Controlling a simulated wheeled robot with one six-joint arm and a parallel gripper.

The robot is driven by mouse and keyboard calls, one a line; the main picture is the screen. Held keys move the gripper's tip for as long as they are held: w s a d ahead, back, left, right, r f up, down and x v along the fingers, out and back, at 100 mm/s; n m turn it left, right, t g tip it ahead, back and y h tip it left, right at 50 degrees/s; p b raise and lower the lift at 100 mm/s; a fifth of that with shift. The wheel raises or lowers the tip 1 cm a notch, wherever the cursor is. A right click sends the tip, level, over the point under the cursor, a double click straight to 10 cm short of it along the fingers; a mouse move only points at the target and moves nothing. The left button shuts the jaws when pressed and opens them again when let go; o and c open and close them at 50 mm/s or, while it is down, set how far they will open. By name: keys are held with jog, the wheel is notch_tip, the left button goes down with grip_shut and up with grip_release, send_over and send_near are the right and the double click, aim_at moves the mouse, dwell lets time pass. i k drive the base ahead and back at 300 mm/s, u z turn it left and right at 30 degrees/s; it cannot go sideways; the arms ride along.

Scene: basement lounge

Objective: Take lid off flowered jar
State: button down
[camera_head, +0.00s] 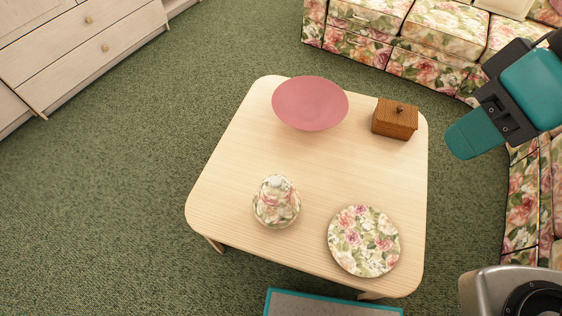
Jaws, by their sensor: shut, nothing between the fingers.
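The flowered jar (276,207) stands upright near the front left of the light wooden table (225,190). Its flowered lid (277,187), with a pale knob on top, sits on the jar. My gripper (462,145), teal and dark grey, is at the upper right, above the floor beyond the table's right edge. It is shut and empty, well apart from the jar and lid.
A pink bowl (310,103) and a wooden box with a knob (395,119) stand at the table's back. A flowered plate (364,241) lies right of the jar. A flowered sofa (440,70) borders the back and right. Green carpet (130,170) is open at left.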

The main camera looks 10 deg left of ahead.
aim_at(276, 191)
jog(key=k, duration=0.5)
jog(key=z, duration=3.35)
jog(key=k, duration=1.7)
jog(key=u, duration=1.6)
